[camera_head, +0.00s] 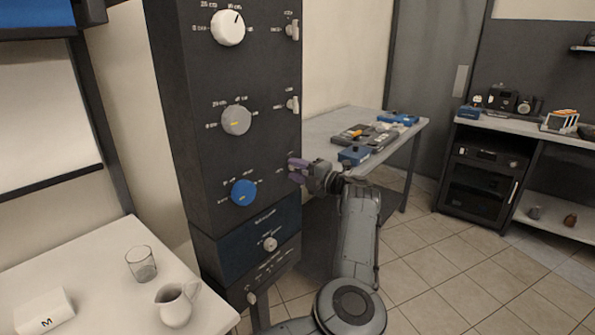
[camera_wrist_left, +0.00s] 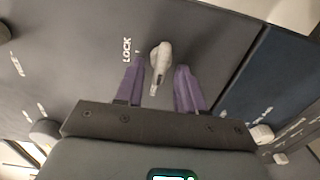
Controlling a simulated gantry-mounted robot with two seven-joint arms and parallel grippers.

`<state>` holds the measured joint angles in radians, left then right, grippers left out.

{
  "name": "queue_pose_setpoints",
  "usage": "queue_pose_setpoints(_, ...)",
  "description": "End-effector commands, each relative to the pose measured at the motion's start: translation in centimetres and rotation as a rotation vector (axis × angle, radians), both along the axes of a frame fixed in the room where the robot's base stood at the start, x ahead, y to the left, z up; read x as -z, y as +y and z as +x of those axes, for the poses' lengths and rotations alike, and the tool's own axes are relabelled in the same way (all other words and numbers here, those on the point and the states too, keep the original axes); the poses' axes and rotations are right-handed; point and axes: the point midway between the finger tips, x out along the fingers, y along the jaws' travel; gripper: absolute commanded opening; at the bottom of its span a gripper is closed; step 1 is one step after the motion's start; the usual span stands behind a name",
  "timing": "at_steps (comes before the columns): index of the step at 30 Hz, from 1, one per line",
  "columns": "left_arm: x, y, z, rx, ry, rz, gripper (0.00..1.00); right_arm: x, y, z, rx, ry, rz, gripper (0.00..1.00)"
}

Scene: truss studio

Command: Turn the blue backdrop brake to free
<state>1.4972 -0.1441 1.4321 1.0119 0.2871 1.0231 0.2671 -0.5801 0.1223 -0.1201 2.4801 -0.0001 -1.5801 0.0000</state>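The blue dial (camera_head: 243,192) sits low on the dark column face in the head view. At the right end of its row, my left gripper (camera_head: 296,171) is up against the column face and hides the small lever there. In the left wrist view, a pale grey lever (camera_wrist_left: 160,58) stands on the dark panel beside a "LOCK" label (camera_wrist_left: 127,50). My left gripper's purple fingers (camera_wrist_left: 160,86) are apart, one on each side of the lever; a gap shows on both sides. The "FREE" label cannot be made out. My right gripper is not in view.
Above are a grey dial (camera_head: 237,120) and a white dial (camera_head: 228,28), each with a small lever to its right. A blue panel with a knob (camera_head: 270,244) lies below. A white table (camera_head: 100,262) with a glass and pitcher stands left; a workbench (camera_head: 335,122) stands behind.

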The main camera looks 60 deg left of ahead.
Motion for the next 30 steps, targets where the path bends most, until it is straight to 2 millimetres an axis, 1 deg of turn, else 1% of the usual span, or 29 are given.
queue_pose_setpoints(7,-0.1,-0.1,0.0,0.000,0.000,0.001,0.38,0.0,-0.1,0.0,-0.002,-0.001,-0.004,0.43)
queue_pose_setpoints(11,-0.1,-0.8,0.3,0.001,0.001,0.000,0.38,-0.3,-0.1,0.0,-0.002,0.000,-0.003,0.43)
queue_pose_setpoints(14,-0.2,-2.1,0.8,0.002,0.001,0.000,0.38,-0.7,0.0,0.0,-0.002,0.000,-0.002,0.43)
queue_pose_setpoints(24,-0.2,-7.5,2.6,0.002,0.001,0.000,0.38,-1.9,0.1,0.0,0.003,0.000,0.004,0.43)
queue_pose_setpoints(27,-0.1,-8.7,3.1,0.002,0.000,0.000,0.38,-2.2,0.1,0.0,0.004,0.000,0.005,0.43)
queue_pose_setpoints(30,-0.1,-9.5,3.3,0.001,0.000,0.000,0.38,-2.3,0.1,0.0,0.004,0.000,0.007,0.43)
